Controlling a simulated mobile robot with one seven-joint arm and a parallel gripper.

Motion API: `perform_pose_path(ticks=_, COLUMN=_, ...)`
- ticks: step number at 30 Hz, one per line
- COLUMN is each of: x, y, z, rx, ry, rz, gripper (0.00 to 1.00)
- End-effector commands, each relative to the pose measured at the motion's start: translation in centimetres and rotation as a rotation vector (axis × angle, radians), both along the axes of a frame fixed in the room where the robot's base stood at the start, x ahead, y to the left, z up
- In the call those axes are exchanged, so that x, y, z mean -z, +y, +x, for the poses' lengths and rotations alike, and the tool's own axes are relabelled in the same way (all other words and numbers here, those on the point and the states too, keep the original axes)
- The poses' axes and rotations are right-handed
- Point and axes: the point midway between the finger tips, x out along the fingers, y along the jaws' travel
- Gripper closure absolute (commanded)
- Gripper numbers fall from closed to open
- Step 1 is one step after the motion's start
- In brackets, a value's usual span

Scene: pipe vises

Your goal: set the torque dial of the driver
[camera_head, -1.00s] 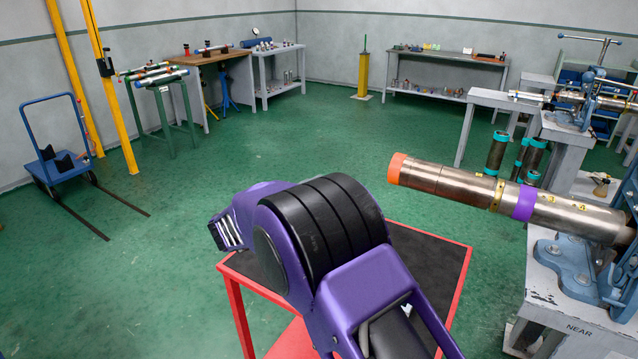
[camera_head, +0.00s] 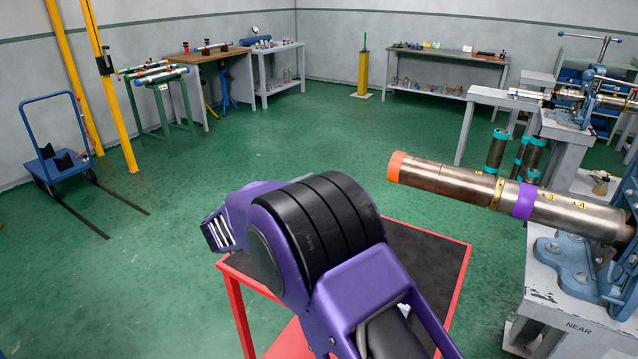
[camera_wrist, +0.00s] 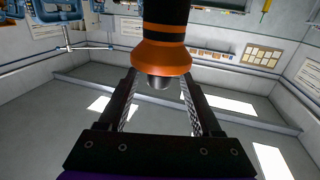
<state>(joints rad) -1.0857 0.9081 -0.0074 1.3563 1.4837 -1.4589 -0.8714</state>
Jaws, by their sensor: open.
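A black and orange tool that looks like the driver (camera_wrist: 163,52) hangs down from the top of the wrist view. It has a black body with orange bands, a flared orange collar and a short grey tip. My gripper (camera_wrist: 160,76) is open, with one finger on each side of the grey tip. The fingertips reach about the collar's lower edge in the picture; I cannot tell whether they touch it. No dial marks are readable. In the head view my purple and black arm fills the lower middle, and neither the fingers nor the driver can be made out.
A red-framed table with a dark top (camera_head: 430,262) stands behind my arm. A steel pipe (camera_head: 460,184) with an orange end juts left from a blue vise (camera_head: 570,262) on the right bench, close to my arm. Open green floor (camera_head: 230,150) lies at left.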

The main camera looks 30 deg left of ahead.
Motion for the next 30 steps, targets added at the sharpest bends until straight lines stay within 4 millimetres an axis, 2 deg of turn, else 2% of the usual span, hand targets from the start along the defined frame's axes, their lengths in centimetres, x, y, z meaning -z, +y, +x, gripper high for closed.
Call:
perform_pose_path(ticks=12, x=0.0, y=3.4, z=-9.3, rx=-0.004, ry=0.000, rz=0.000, gripper=0.34)
perform_pose_path(ticks=18, x=0.0, y=4.7, z=-13.0, rx=-0.003, ry=0.000, rz=0.000, gripper=0.34)
perform_pose_path(ticks=24, x=0.0, y=5.3, z=-14.8, rx=-0.001, ry=-0.001, rz=0.000, gripper=0.34)
perform_pose_path(ticks=30, x=0.0, y=5.4, z=-15.0, rx=0.000, ry=-0.001, rz=0.000, gripper=0.34)
